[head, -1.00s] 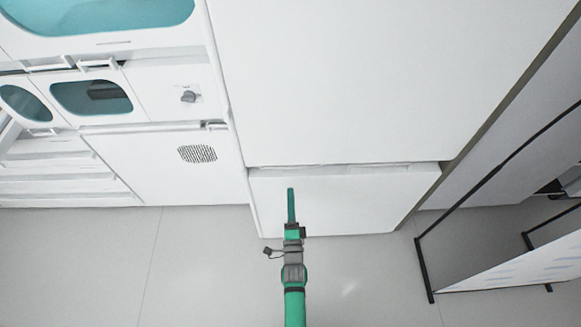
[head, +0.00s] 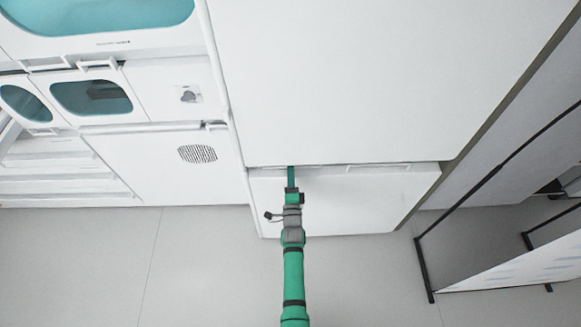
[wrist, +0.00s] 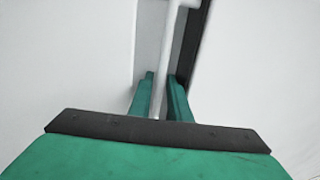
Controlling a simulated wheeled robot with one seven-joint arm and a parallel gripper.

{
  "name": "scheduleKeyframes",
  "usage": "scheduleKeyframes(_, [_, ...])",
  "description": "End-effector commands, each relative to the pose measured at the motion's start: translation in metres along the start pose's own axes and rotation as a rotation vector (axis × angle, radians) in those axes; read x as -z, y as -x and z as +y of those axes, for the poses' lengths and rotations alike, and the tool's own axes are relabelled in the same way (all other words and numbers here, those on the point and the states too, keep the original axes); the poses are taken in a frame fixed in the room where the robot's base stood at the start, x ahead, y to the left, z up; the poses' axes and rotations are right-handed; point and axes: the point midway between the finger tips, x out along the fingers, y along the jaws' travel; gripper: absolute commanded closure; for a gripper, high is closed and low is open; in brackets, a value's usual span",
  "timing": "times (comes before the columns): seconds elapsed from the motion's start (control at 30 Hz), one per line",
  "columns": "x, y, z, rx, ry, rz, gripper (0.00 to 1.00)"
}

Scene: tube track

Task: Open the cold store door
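The cold store is a tall white cabinet with a large upper door (head: 370,80) and a lower front (head: 350,195), split by a narrow gap. Both look closed. My gripper (head: 291,172) reaches up to this gap, its tips partly hidden under the upper door's edge in the head view. In the wrist view, a pale handle bar (wrist: 173,40) runs down between the two green fingers of my gripper (wrist: 162,80). The fingers stand apart on either side of the bar, open. Whether either finger touches it is hard to tell.
White cabinets with teal windows (head: 92,97) and a vented panel (head: 110,165) stand at the left. A black-framed stand (head: 425,268) is on the floor at the right. The grey floor (head: 190,270) in front is clear.

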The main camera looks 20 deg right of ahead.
Motion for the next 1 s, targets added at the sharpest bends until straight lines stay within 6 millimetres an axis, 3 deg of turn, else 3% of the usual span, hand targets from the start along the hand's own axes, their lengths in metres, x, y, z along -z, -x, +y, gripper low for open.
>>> scheduleKeyframes(0.27, [0.0,-0.001,0.0,-0.001,0.0,0.0,0.83])
scheduleKeyframes(0.33, [0.0,-0.001,0.0,-0.001,0.0,0.0,1.0])
scheduleKeyframes(0.7, [-0.001,0.004,0.0,-0.002,0.0,-0.007,1.0])
scheduleKeyframes(1.0, [-0.001,0.036,-0.005,-0.004,-0.009,-0.058,1.0])
